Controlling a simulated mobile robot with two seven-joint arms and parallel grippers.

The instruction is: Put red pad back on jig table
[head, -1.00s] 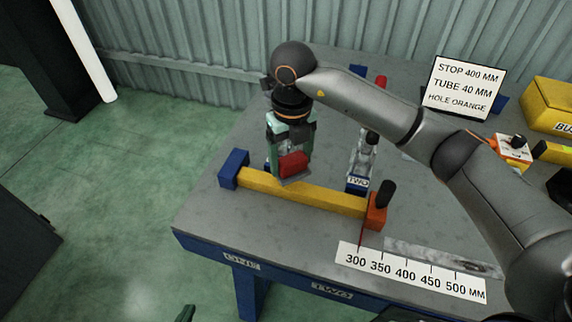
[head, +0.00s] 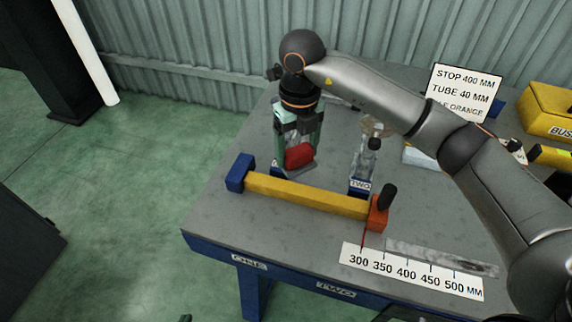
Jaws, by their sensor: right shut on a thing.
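The red pad (head: 299,155) is between the fingers of my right gripper (head: 300,162), which is shut on it. The gripper points down above the jig table (head: 230,210), just behind the yellow bar (head: 300,192). The fingers partly cover the pad, and I cannot tell whether it touches the table. A tiny dark green tip at the bottom edge, left of the table, may be my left gripper (head: 185,318); its jaws are out of frame.
The bar runs from a blue end block (head: 240,172) to an orange stop (head: 378,212) with a black knob. A clamp (head: 366,160) labelled TWO stands behind it. A number scale (head: 410,272), a sign (head: 462,92) and a yellow bin (head: 550,108) are to the right.

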